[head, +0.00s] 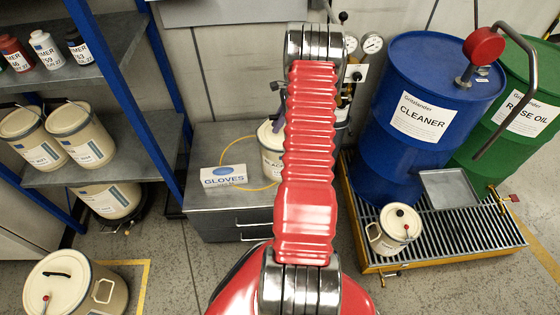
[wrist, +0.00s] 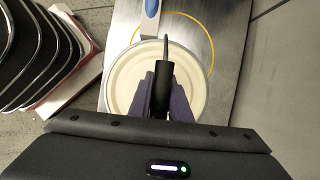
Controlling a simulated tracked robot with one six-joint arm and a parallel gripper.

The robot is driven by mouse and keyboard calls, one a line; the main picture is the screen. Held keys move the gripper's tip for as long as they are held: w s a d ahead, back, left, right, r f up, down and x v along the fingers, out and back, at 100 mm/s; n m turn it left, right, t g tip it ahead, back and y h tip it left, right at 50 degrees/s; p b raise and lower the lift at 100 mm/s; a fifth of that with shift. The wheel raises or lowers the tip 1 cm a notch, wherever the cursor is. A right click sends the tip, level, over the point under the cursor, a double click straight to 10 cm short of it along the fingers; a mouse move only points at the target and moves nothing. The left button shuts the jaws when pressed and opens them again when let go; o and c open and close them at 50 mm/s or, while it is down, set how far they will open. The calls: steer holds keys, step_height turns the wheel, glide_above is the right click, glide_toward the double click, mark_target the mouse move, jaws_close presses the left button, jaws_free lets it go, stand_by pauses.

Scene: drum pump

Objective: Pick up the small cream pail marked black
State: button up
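A small cream pail (head: 271,160) stands on the grey cabinet, partly hidden behind my red arm. Its label shows only in part, and I cannot read the whole word. In the wrist view I look down on its round cream lid (wrist: 127,85). Its handle is raised, with a black grip (wrist: 163,88). My gripper (wrist: 164,85) has its purple-grey fingers on both sides of this grip, with no clear gap, so it looks shut on the handle. In the head view a bit of purple finger shows beside the arm; the rest is hidden.
A gloves box (head: 223,177) and a yellow loop (head: 250,165) lie on the cabinet (head: 215,205). A blue-framed shelf (head: 125,70) with pails and bottles stands left. Blue (head: 410,150) and green (head: 500,160) drums stand right on a grated pallet, with another cream pail (head: 393,232).

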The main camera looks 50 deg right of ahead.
jaws_close()
stand_by(0.8)
steer(key=shift+w+r, duration=0.1)
steer(key=shift+r, duration=0.05)
steer(key=shift+d+r, duration=0.1)
